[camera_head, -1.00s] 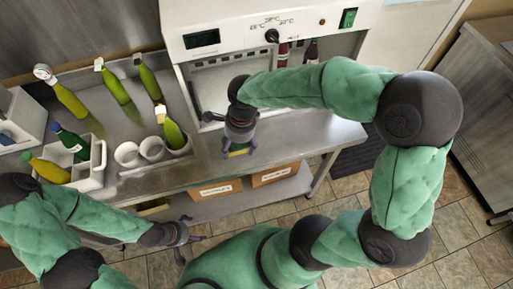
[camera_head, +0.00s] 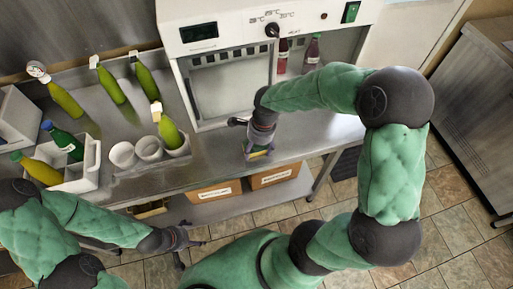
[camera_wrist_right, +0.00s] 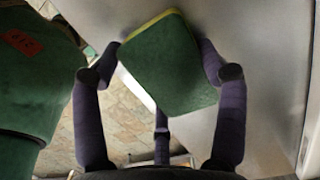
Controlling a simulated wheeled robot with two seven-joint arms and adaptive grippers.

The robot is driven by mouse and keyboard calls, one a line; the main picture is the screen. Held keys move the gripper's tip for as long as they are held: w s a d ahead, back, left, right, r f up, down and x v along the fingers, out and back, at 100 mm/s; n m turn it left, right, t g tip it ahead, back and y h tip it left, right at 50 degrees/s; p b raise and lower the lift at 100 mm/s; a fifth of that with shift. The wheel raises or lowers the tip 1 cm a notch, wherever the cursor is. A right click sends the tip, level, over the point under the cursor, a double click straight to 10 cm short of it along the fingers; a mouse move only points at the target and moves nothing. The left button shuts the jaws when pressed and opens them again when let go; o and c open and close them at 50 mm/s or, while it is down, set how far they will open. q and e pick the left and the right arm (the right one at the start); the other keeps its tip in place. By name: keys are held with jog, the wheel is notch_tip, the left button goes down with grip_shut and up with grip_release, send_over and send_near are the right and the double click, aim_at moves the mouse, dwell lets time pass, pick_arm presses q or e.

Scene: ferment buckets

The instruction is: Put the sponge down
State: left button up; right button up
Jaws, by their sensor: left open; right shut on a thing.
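The sponge (camera_wrist_right: 172,65) is green with a yellow edge. It is between the fingers of my right gripper (camera_wrist_right: 163,75) in the right wrist view, and the gripper is shut on it. In the head view the sponge (camera_head: 258,155) shows as a small yellow and green strip below my right gripper (camera_head: 257,148), over the front part of the steel counter (camera_head: 222,165). I cannot tell whether the sponge touches the counter. My left gripper (camera_head: 186,243) is open and empty, in front of the counter over the floor.
A white incubator (camera_head: 225,60) with a dial stands at the back, with two bottles (camera_head: 312,50) inside. Green bottles (camera_head: 110,85), white cups (camera_head: 148,148) and a white caddy (camera_head: 85,175) stand at left. Cardboard boxes (camera_head: 215,192) sit on the lower shelf. The counter right of the sponge is clear.

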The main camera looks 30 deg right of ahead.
jog(key=shift+f, duration=0.15)
jog(key=o, duration=1)
jog(key=shift+r, duration=0.3)
jog(key=r+p, duration=0.1)
jog(key=r, duration=0.3)
jog(key=d+r+p, duration=0.1)
jog(key=r, duration=0.2)
jog(key=r+p, duration=0.1)
jog(key=r, duration=0.3)
jog(key=shift+s+d+r, duration=0.2)
jog(key=shift+d+r, duration=0.15)
